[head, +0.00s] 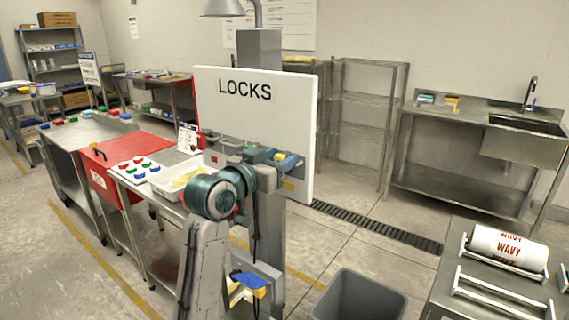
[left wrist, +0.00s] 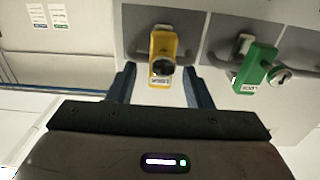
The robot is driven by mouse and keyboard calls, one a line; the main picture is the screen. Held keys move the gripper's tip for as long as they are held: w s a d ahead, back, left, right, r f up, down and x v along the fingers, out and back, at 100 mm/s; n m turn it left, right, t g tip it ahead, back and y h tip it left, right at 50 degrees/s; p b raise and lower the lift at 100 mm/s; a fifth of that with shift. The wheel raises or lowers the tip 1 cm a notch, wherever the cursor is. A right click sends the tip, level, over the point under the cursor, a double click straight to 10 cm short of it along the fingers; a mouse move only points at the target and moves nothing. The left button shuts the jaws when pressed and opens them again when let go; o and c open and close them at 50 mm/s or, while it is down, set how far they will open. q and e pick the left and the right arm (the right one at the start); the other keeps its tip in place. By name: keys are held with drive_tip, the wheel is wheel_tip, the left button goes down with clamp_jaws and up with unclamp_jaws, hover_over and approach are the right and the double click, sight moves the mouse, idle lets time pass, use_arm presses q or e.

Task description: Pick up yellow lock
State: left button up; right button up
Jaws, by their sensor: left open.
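The yellow lock (left wrist: 162,44) hangs on a grey panel in the left wrist view, with a dark round part at its lower front and a small white label. My left gripper (left wrist: 159,76) is open, with one blue finger to either side of the lock and nothing held. In the head view my left gripper (head: 284,160) is in front of the lower part of the white LOCKS board (head: 255,105). My arm and gripper hide much of the board's lower edge there. My right gripper is not in view.
A green lock (left wrist: 258,66) hangs just right of the yellow one. In the head view a white tray (head: 158,187) and several coloured round pieces lie on the table left of the board. A grey bin (head: 358,296) and a roller stand with a WAVY roll (head: 508,246) are to the right.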

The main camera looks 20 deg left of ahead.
use_arm(q)
clamp_jaws()
drive_tip(key=shift+r, duration=0.1)
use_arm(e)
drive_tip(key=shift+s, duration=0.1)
